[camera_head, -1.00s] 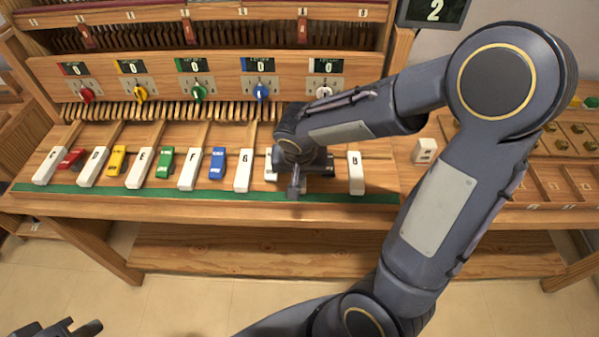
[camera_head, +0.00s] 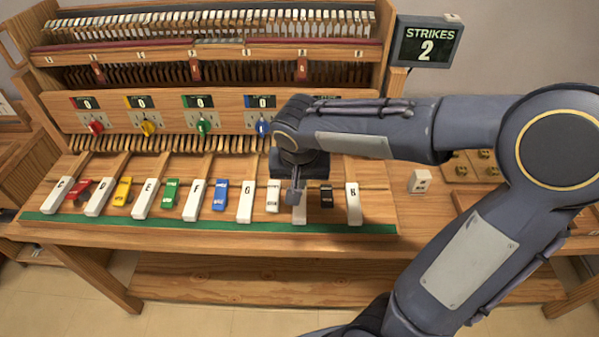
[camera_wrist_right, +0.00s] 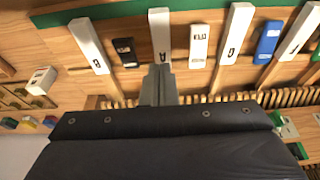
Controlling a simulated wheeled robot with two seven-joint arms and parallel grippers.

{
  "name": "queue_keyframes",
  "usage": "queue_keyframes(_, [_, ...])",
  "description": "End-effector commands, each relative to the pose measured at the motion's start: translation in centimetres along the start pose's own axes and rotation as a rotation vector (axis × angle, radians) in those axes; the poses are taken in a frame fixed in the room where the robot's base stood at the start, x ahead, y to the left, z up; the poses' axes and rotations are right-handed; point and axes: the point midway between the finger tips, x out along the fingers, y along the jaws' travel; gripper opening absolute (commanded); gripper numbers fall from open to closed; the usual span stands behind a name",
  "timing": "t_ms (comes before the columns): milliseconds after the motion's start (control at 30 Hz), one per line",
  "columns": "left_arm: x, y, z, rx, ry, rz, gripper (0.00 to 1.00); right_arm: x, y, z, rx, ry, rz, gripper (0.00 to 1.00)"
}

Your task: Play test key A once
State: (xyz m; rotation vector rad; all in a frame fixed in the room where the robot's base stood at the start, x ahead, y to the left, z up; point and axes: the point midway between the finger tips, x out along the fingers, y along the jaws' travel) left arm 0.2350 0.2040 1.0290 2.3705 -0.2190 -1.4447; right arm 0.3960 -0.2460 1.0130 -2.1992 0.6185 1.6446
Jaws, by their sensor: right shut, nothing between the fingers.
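Key A (camera_head: 299,213) is a long white key in the row, between key G (camera_head: 246,202) and key B (camera_head: 353,203). Its front end shows in the head view, and its letter shows in the right wrist view (camera_wrist_right: 160,36). My right gripper (camera_head: 294,196) points down over key A, shut and empty. In the right wrist view its fingertips (camera_wrist_right: 158,72) line up with key A, just behind the letter. I cannot tell whether they touch the key. The rear part of key A is hidden. My left gripper is out of view.
A short white key (camera_head: 273,197) and a short black key (camera_head: 326,196) flank key A. A screen (camera_head: 427,42) reads STRIKES 2. Coloured knobs and counters at 0 line the panel (camera_head: 174,101). A loose white block (camera_head: 420,181) lies right of the keys.

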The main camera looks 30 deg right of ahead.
Motion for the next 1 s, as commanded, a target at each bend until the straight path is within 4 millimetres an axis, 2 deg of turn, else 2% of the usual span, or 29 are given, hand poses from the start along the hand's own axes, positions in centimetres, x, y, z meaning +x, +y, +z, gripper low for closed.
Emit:
queue_keyframes(100, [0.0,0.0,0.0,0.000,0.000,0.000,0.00,-1.9,-0.1,0.0,-0.001,0.003,-0.003,0.00])
queue_keyframes(300, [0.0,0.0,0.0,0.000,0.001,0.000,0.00,-3.3,-0.1,0.0,-0.001,0.000,-0.002,0.00])
queue_keyframes(1000, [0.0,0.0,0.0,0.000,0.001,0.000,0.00,-3.4,0.0,0.1,-0.001,-0.001,0.000,0.00])
